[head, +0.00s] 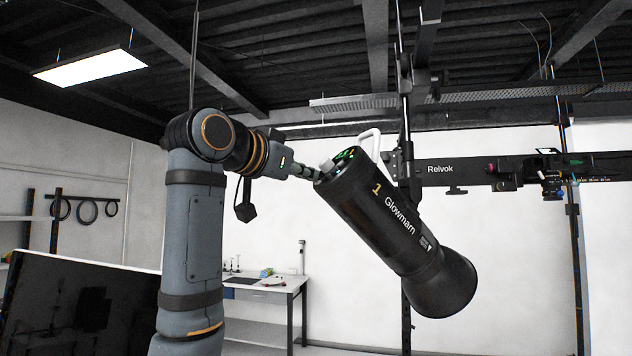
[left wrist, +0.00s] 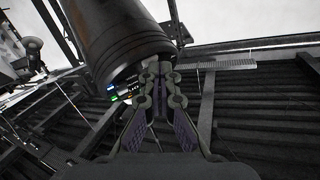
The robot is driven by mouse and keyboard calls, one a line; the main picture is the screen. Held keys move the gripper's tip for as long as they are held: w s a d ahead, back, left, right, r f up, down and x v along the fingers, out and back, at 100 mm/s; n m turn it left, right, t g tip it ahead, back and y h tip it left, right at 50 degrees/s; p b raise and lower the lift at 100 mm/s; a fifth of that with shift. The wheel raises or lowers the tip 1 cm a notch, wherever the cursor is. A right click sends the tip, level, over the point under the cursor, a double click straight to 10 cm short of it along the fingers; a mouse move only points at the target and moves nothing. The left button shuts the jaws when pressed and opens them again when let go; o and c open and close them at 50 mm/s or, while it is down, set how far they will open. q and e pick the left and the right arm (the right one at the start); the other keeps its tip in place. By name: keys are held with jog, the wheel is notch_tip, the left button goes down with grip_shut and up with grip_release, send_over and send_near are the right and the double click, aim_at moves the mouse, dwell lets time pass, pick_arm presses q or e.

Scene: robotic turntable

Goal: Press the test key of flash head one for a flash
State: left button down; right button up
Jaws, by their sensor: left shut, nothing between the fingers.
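Flash head one (head: 385,215) is a black cylinder marked "1 Glowmarn", hanging tilted with its wide end down to the right. Its rear panel (head: 345,157), with small green lights, faces up and left. My left gripper (head: 318,176) is shut and empty, its tips at the near left edge of that panel. In the left wrist view the flash head (left wrist: 115,35) fills the upper left. The closed fingertips (left wrist: 158,68) appear beside its lit panel (left wrist: 125,90). The test key cannot be told apart, and whether the tips touch it is unclear. My right gripper is not in view.
A white handle (head: 370,142) stands at the flash head's rear. A black horizontal arm (head: 465,168) marked "Relvok" runs to the right behind it. A white table (head: 268,284) stands far back. A dark screen (head: 80,305) is at lower left.

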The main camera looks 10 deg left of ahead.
pick_arm(q)
jog(key=shift+s+a+r, duration=0.25)
jog(key=shift+a+r, duration=0.2)
jog(key=shift+r, duration=0.05)
jog(key=s+a+r, duration=0.1)
jog(key=s+a+r+p, duration=0.1)
jog(key=a+r, duration=0.1)
jog(key=shift+s+r, duration=0.2)
jog(key=shift+s, duration=0.05)
jog(key=shift+w+d, duration=0.15)
dwell(0.4)
dwell(0.3)
